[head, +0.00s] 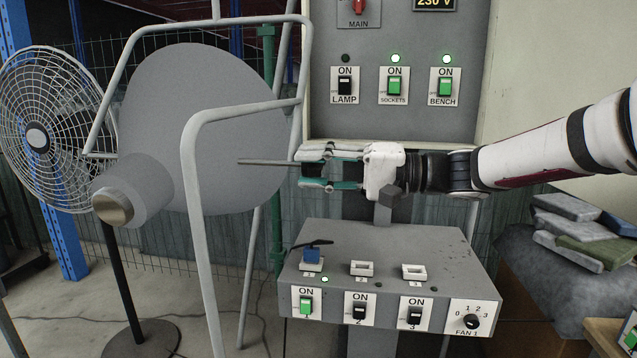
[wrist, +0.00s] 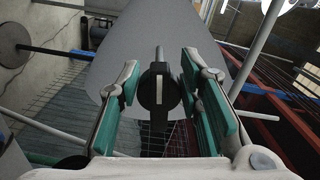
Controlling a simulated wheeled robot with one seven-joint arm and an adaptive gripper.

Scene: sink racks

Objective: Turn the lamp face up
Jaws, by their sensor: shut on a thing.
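The lamp is a large grey shade (head: 205,110) with a cylindrical neck (head: 135,192), held in a pale tube frame (head: 197,210). Its neck points down and left toward me. The lamp's face is turned away and hidden. In the wrist view the grey shade (wrist: 155,35) fills the top middle. My gripper (head: 315,168) is to the right of the lamp, shut on a dark round knob (wrist: 157,92) with a pale mark. A thin rod (head: 265,162) runs from the knob toward the lamp. The teal finger pads flank the knob.
A wall panel (head: 325,120) with LAMP, SOCKETS and BENCH switches stands behind my gripper. The LAMP indicator is dark. A switch box (head: 385,262) lies below it. A caged fan (head: 40,135) is at far left, and folded cloths (head: 585,225) are at right.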

